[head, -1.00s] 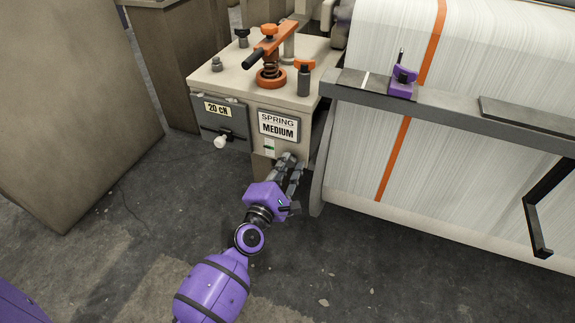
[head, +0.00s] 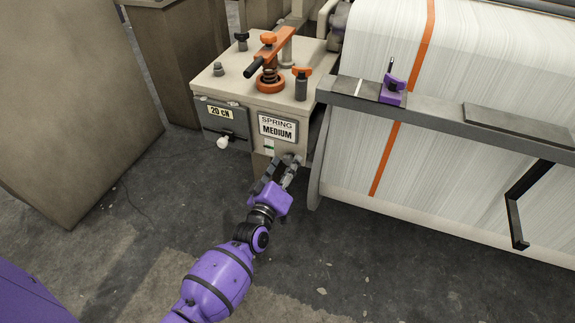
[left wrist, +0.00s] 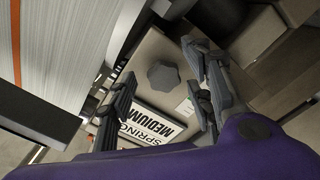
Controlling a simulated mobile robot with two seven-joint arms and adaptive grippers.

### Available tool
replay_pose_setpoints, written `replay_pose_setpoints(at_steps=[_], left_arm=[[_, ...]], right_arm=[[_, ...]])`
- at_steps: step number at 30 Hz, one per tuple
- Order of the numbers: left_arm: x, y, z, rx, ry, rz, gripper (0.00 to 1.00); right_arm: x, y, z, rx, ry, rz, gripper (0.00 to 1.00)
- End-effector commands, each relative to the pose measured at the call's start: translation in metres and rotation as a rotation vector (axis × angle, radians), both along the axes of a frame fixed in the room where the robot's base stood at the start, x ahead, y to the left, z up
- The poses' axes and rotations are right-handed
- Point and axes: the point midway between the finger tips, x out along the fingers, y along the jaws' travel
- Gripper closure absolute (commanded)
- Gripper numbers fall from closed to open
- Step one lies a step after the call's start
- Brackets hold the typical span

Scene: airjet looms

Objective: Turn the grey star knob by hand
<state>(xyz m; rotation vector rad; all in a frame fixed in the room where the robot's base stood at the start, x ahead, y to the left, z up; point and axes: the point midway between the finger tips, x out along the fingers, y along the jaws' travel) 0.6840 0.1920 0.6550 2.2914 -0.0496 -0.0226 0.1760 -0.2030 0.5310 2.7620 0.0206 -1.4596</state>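The grey star knob (left wrist: 163,76) shows in the left wrist view on the face of the beige box (left wrist: 165,48), near the SPRING MEDIUM label (left wrist: 152,124). In the head view I cannot make the knob out clearly; my gripper is in front of that area. My left gripper (head: 280,163) is just under the label (head: 277,128) at the lower front of the box. In the left wrist view the left gripper (left wrist: 160,82) is open, its dark fingers on either side of the knob with gaps between. No contact shows. My right gripper is not in view.
On top of the box stand an orange-handled lever (head: 270,52) and several small knobs. A 20 cN unit (head: 223,120) with a white knob (head: 223,142) is to the left. The loom's grey rail (head: 440,118) and white cloth are close on the right. The floor in front is open.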

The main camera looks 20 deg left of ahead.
Motion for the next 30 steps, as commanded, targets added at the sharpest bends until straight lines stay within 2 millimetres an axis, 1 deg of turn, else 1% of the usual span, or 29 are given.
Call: replay_pose_setpoints(at_steps=[6, 22, 25, 30], left_arm=[[-0.002, 0.001, 0.001, -0.001, -0.002, 0.001, 0.53], [-0.052, 0.003, 0.003, -0.001, -0.004, 0.002, 0.53], [-0.058, 0.003, 0.003, -0.002, -0.004, 0.002, 0.53], [-0.059, 0.003, 0.003, -0.002, -0.005, 0.001, 0.53]], right_arm=[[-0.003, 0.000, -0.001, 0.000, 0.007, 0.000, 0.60], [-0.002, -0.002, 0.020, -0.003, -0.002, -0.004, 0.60], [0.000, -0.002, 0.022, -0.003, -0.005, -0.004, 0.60], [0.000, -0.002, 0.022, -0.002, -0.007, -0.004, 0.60]])
